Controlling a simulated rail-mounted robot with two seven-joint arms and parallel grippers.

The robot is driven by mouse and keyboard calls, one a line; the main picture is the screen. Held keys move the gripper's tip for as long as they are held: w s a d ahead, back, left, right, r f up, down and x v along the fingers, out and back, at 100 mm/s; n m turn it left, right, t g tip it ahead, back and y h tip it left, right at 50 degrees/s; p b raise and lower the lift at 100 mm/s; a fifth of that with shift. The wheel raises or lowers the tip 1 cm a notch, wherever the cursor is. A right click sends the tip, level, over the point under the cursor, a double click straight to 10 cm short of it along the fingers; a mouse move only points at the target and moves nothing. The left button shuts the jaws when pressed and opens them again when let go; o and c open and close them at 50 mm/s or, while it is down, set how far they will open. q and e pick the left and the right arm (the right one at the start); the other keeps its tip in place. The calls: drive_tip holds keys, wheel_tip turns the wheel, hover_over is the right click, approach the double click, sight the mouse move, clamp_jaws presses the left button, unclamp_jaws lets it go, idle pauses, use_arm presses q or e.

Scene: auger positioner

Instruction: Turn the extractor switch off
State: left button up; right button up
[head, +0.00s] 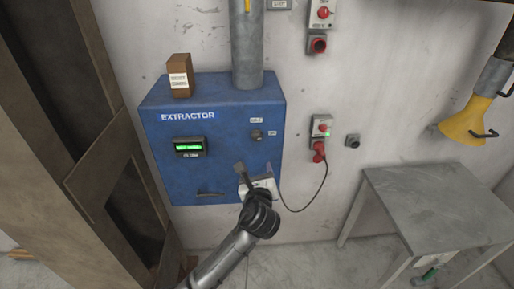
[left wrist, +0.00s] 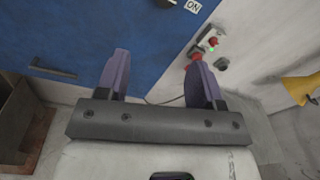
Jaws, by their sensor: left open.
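The extractor (head: 215,160) is a blue box on the wall with a lit green display (head: 189,147). Its small dark rotary switch (head: 256,135) is on the right of the front, with small labels above and beside it. In the left wrist view the switch (left wrist: 166,3) is cut by the top edge, next to an "ON" label (left wrist: 193,6). My left gripper (head: 255,171) is open and empty, below the switch in front of the box's lower right. Its two fingers (left wrist: 160,80) stand apart in the left wrist view. My right gripper is not in view.
A red plug and socket (head: 319,148) with a hanging cable are on the wall right of the box. A grey table (head: 430,195) stands at the right, below a yellow hood (head: 466,122). A brown box (head: 180,77) sits on the extractor. Wooden shelving is at the left.

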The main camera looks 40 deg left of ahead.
sight(257, 139)
use_arm(q)
drive_tip(key=shift+m+y, duration=0.3)
drive_tip(key=shift+m, duration=0.2)
drive_tip(key=x, duration=0.5)
drive_tip(key=r+x, duration=0.1)
drive_tip(key=x, duration=0.3)
drive_tip(key=p+x, duration=0.1)
drive_tip(key=x, duration=0.4)
drive_tip(key=shift+w+r, duration=0.4)
drive_tip(key=c, duration=0.9)
